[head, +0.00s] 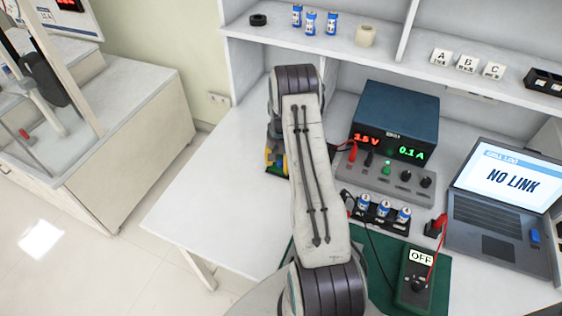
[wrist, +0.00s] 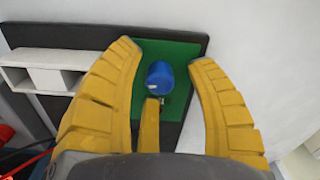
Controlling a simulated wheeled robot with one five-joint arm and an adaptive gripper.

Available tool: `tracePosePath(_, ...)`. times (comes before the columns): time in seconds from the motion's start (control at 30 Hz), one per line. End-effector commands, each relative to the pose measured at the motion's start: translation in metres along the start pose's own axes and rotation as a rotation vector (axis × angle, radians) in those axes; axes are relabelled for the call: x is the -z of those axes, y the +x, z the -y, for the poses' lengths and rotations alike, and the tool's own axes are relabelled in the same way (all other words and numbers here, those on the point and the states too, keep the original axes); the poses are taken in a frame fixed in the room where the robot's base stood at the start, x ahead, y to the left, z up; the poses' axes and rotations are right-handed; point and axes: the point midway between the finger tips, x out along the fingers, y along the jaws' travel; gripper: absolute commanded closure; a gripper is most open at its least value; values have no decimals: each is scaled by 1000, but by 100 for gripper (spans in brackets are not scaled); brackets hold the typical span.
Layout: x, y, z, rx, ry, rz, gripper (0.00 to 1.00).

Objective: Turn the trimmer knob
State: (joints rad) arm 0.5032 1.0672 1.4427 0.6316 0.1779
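A round blue knob (wrist: 160,75), which looks like the trimmer knob, stands on a green board (wrist: 146,52) with a dark surround in the wrist view. My gripper (wrist: 166,58) is open, its yellow fingers spread to the left and right of the knob. A third, shorter yellow finger shows below it. A visible gap lies between each side finger and the knob. In the head view only a bit of my yellow gripper (head: 270,157) shows at the left of my arm. The knob is hidden there behind my arm.
A laptop (head: 500,190) shows NO LINK. A meter (head: 415,278) marked OFF lies on a green mat (head: 437,268). Several blue cells (head: 382,210) sit in a holder. The white bench (head: 205,205) is clear at left.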

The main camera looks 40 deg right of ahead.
Motion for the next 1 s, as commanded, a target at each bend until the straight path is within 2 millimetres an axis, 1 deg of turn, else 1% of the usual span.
tracePosePath(0.03,0,0,0,0,0,0,54)
tracePosePath(0.07,0,0,0,0,0,0,57)
tracePosePath(0.53,0,0,0,0,0,0,99)
tracePosePath(0.57,0,0,0,0,0,0,100)
tracePosePath(0.77,0,1,0,0,-11,1,100)
tracePosePath(1.0,0,4,0,0,-151,-1,100)
